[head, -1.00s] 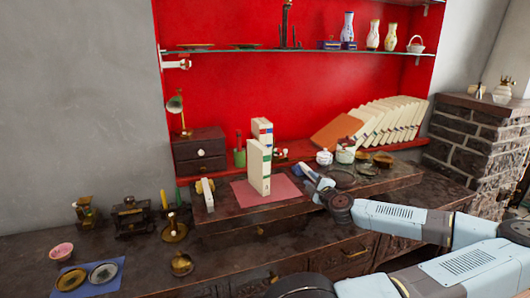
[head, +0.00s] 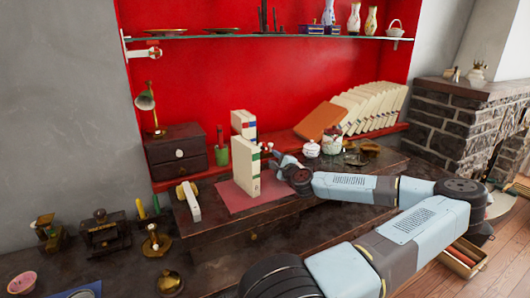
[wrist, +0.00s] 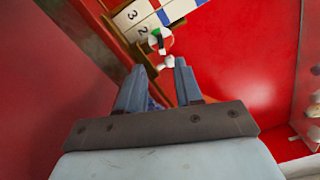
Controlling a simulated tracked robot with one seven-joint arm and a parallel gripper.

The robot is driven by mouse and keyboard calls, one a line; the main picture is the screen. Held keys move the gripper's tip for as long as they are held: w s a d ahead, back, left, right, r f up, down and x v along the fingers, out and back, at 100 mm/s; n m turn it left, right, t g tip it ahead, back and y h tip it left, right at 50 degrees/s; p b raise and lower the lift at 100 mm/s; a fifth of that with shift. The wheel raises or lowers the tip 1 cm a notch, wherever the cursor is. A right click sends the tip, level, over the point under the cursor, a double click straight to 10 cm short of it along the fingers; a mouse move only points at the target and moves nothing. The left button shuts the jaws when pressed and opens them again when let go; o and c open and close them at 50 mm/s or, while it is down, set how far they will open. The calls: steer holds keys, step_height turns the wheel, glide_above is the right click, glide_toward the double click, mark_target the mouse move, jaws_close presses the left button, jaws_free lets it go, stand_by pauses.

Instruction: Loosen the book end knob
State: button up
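Two pale upright books (head: 246,172) stand on a red mat (head: 232,199) on the dark cabinet. In the wrist view, book spines (wrist: 138,18) marked 2 and 3 show at the top, beside a brown-gold edge that may be the book end (wrist: 148,70). A small white knob (wrist: 168,62) and a round white, green and dark piece (wrist: 159,40) stand out from it. My gripper (wrist: 158,66) is open and empty, with the knob just beyond its fingertips. In the head view, my gripper (head: 279,160) is just right of the books; contact cannot be told.
A small drawer box (head: 175,150) and green cup (head: 221,158) stand behind left. A cream and brass piece (head: 190,201) lies left of the mat. Lidded jars (head: 331,143) stand right of my gripper. Leaning books (head: 365,108) and a shelf (head: 260,37) are behind.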

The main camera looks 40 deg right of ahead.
mark_target(263, 148)
steer(key=x, duration=0.8)
steer(key=shift+w+d, duration=0.1)
steer(key=shift+w, duration=0.15)
steer(key=shift+c, duration=0.4)
jaws_close()
